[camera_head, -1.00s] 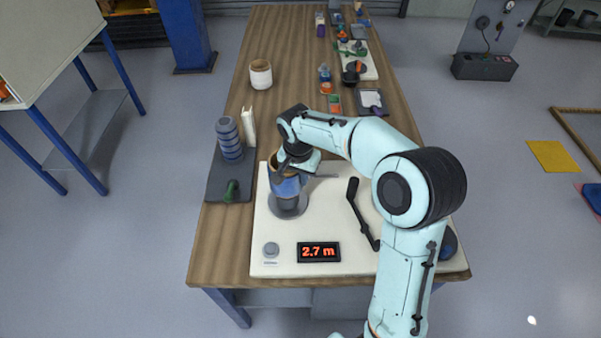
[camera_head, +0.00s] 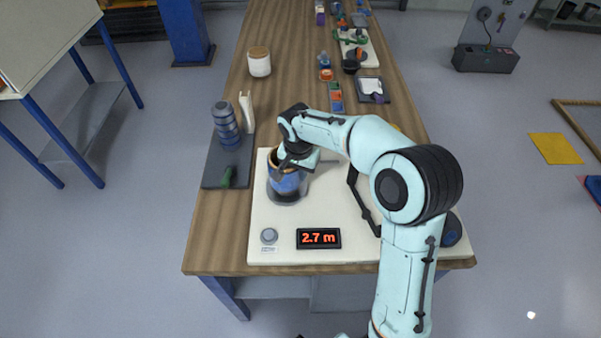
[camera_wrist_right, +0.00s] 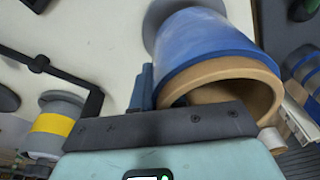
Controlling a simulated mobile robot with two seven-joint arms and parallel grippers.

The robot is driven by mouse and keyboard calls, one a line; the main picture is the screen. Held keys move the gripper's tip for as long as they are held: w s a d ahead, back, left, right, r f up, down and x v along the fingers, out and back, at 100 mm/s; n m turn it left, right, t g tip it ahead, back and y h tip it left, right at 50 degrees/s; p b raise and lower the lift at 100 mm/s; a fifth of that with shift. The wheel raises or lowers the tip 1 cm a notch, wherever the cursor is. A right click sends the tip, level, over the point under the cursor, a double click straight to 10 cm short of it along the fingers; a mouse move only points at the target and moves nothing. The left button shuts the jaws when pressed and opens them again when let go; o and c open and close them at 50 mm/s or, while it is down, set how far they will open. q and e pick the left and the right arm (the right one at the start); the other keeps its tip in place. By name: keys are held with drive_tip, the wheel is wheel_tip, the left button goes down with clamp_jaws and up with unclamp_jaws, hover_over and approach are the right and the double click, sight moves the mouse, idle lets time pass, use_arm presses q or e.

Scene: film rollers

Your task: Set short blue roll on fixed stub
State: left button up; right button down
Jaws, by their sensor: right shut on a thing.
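The short blue roll (camera_head: 287,184), with a tan cardboard core, stands upright over the fixed stub's round grey base (camera_head: 287,199) on the white board. It also shows in the wrist view (camera_wrist_right: 205,42), with its open tan core end towards the camera and a grey disc (camera_wrist_right: 155,22) beyond it. My right gripper (camera_head: 291,164) is shut on the roll near its upper rim. The roll hides the stub's post, and I cannot tell whether its lower end touches the base. My left gripper is not in view.
The board (camera_head: 270,222) carries a grey knob (camera_head: 269,236), a "2.7 m" display (camera_head: 319,238) and a black crank arm (camera_head: 362,205). A dark tray (camera_head: 211,176) with a stack of blue-grey rolls (camera_head: 226,124) stands left. A white jar (camera_head: 259,62) stands farther back.

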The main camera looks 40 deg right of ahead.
drive_tip(key=shift+s+a+f, duration=0.1)
drive_tip(key=shift+s+f, duration=0.15)
drive_tip(key=shift+f, duration=0.35)
drive_tip(key=shift+s+a+f, duration=0.1)
drive_tip(key=shift+s+f, duration=0.1)
drive_tip(key=shift+f, duration=0.35)
drive_tip(key=c, duration=1.1)
unclamp_jaws()
drive_tip(key=shift+s+d, duration=0.1)
drive_tip(key=shift+r, duration=0.1)
drive_tip(key=r, duration=0.3)
drive_tip(key=w+r, duration=0.1)
drive_tip(key=r, duration=0.1)
drive_tip(key=shift+r, duration=0.15)
wheel_tip(320, 180, up, 10)
drive_tip(key=s+a+p, duration=0.1)
drive_tip(key=shift+s, duration=0.35)
drive_tip(key=shift+a, duration=0.1)
